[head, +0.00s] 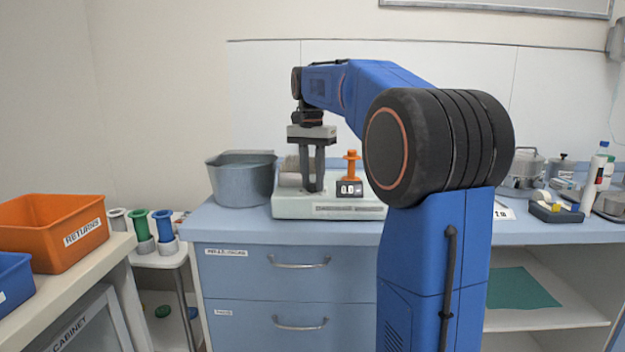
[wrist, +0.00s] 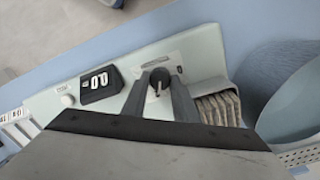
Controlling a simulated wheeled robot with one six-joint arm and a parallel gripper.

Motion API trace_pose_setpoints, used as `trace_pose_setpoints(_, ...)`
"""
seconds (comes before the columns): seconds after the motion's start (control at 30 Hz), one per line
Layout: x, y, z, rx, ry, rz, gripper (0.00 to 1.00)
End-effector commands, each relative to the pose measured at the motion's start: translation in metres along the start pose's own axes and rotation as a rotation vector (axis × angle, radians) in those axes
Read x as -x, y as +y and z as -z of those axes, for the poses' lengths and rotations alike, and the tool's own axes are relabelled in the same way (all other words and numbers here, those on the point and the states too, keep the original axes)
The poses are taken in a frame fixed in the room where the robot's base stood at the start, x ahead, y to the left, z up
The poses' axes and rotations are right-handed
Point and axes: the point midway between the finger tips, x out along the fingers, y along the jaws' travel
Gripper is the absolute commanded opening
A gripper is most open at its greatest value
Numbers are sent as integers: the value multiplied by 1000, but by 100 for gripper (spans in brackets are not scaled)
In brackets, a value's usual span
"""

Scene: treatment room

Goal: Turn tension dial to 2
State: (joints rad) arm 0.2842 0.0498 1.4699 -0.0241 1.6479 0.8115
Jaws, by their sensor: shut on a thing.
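The machine (head: 290,208) is a pale green box on the blue counter. Its small black display (head: 349,188) reads 0.0, and it shows tilted in the wrist view (wrist: 101,84). My gripper (head: 313,188) points straight down over the machine, left of the display. In the wrist view my gripper (wrist: 160,84) has its fingers on either side of a small dark dial (wrist: 159,77) with a light pointer mark, and is shut on it. The dial's scale is too small to read.
An orange spool post (head: 352,166) stands behind the display. A grey-blue basin (head: 242,180) stands close to the machine's left. An orange returns bin (head: 60,232) is at far left. A tape dispenser (head: 556,210) and bottles are at right. A ribbed beige part (wrist: 218,108) sits beside the fingers.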

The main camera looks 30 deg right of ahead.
Motion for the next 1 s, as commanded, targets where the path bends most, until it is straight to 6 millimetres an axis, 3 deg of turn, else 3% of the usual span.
trace_pose_setpoints(0.33, 1, 0, 1, -149, -3, 2, 4)
trace_pose_setpoints(0.9, 1, 0, 1, -179, -4, 2, 4)
trace_pose_setpoints(0.93, 1, 0, 1, -179, -4, 2, 31)
trace_pose_setpoints(1.0, 1, 0, 1, -179, -4, 2, 45)
